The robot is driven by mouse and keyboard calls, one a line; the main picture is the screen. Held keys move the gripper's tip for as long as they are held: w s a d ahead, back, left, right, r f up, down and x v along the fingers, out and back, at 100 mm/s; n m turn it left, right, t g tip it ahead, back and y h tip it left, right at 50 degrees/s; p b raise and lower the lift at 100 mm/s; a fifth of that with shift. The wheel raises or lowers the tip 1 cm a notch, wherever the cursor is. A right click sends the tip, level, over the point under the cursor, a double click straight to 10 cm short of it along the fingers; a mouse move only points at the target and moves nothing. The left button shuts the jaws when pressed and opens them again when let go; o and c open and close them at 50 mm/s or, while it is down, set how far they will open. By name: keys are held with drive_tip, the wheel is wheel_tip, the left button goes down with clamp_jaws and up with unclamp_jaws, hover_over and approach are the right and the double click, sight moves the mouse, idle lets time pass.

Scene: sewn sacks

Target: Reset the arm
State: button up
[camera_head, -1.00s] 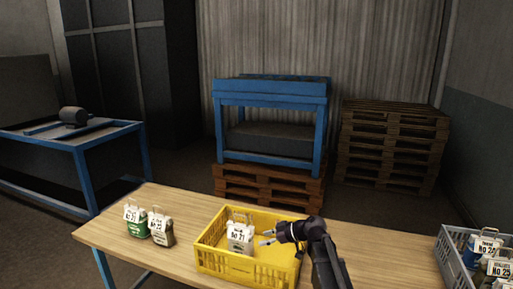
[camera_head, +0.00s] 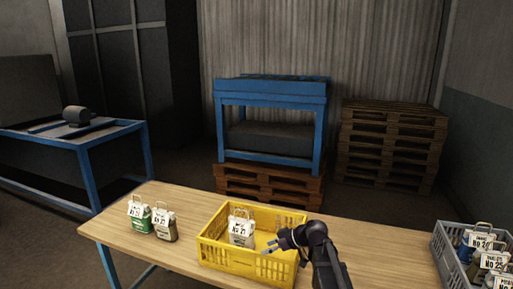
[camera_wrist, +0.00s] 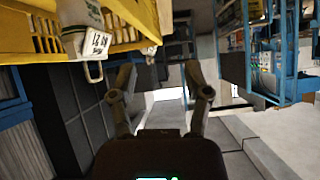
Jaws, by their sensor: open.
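My gripper (camera_head: 268,246) is over the right part of the yellow crate (camera_head: 213,256). It is empty, and its two fingers stand apart in the wrist view (camera_wrist: 165,90). A white-tagged sack marked No 21 (camera_head: 241,236) stands upright inside the crate, left of my gripper and apart from it. In the wrist view the yellow crate (camera_wrist: 30,50) and a tagged sack (camera_wrist: 85,15) show sideways at the upper left.
A green tagged sack (camera_head: 139,223) and a brown tagged sack (camera_head: 165,230) stand on the wooden table (camera_head: 120,235), left of the crate. A grey crate (camera_head: 446,262) with several tagged sacks stands at the right. Blue benches and stacked pallets (camera_head: 390,145) are behind.

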drive_tip(key=s+d+f+m+g+h, duration=0.1)
drive_tip(key=s+d+f+m+h, duration=0.1)
drive_tip(key=s, duration=0.4)
drive_tip(key=s+d+f+m+g+h, duration=0.1)
drive_tip(key=s+d+f+m+h, duration=0.2)
drive_tip(key=s+d+m+h, duration=0.2)
drive_tip(key=s+d+f+m+g+h, duration=0.1)
drive_tip(key=s+d+f+m+h, duration=0.1)
drive_tip(key=s+d+m, duration=0.3)
drive_tip(key=shift+s+d+f+m+g+h, duration=0.3)
drive_tip(key=shift+s+h, duration=0.4)
drive_tip(key=shift+s, duration=1.1)
drive_tip(key=shift+a, duration=0.1)
